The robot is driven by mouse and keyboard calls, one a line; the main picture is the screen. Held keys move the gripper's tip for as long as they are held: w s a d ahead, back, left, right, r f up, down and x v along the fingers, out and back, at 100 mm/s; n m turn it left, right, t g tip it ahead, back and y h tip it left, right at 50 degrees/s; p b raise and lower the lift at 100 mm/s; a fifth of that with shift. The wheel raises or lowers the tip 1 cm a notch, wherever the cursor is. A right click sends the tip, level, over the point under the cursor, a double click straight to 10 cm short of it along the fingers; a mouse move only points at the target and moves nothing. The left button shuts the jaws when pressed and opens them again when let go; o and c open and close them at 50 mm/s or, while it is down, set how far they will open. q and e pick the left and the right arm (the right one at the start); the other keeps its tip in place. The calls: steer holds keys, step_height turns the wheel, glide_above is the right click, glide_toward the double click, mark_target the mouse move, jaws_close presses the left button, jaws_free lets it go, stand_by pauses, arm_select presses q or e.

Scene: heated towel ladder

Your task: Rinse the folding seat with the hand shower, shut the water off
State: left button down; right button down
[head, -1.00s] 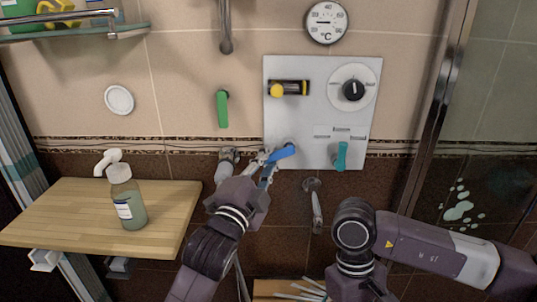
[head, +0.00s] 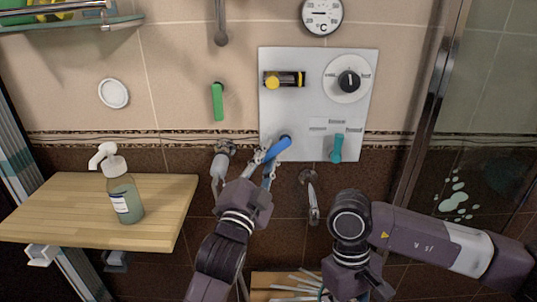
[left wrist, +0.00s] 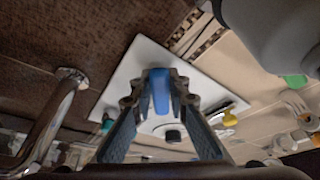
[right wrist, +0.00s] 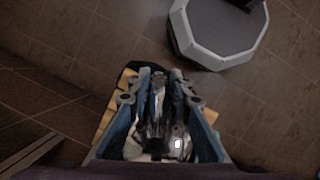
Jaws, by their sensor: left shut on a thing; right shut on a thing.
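My left gripper (head: 266,164) is shut on the blue lever (head: 278,149) at the lower left of the pale wall panel (head: 310,105). The left wrist view shows the blue lever (left wrist: 160,92) between the fingertips. The lever slants down to the left. My right gripper (right wrist: 152,85) is shut on a dark and metallic thing, probably the hand shower; its shape is mostly hidden by the fingers. Yellowish wood, probably the folding seat (right wrist: 117,97), shows below it. In the head view, slatted wood (head: 263,281) with pale streaks shows at the bottom.
The panel also carries a yellow-black handle (head: 285,79), a black dial (head: 348,81) and a teal lever (head: 337,149). A green lever (head: 218,102) is left of it. A soap bottle (head: 125,200) stands on a wooden shelf (head: 60,215). An octagonal stool (right wrist: 222,35) stands on the floor.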

arm_select(q)
steer(key=c, duration=1.8)
jaws_free()
steer(key=shift+c, duration=0.2)
steer(key=v, duration=1.2)
steer(key=shift+f, duration=0.1)
steer(key=shift+c, duration=0.2)
